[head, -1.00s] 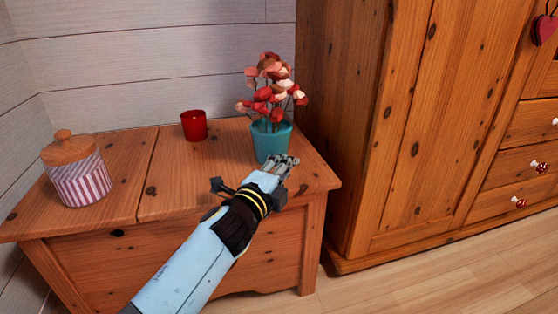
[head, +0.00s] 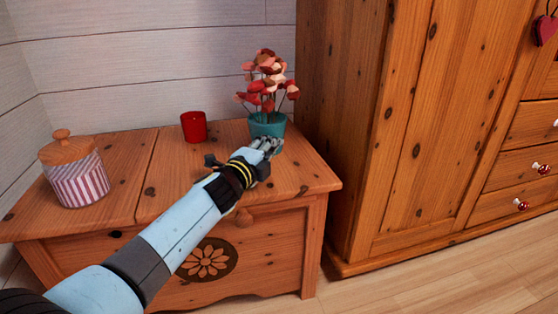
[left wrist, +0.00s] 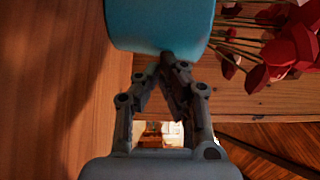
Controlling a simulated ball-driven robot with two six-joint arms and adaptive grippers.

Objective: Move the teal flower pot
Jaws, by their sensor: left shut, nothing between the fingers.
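The teal flower pot (head: 266,125) holds red and pink flowers (head: 268,80) and stands at the back right of the wooden chest top. My left gripper (head: 274,146) is at the near side of the pot and hides its lower part. In the left wrist view the fingers (left wrist: 165,70) are closed together with nothing between them. Their tips are right at the teal pot (left wrist: 160,24), seeming to touch its outer wall. The right gripper is not in view.
A red cup (head: 194,126) stands left of the pot. A striped jar with a wooden lid (head: 77,178) is at the chest's left end. The chest top (head: 170,172) is clear between them. A tall wooden wardrobe (head: 415,130) stands close on the right.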

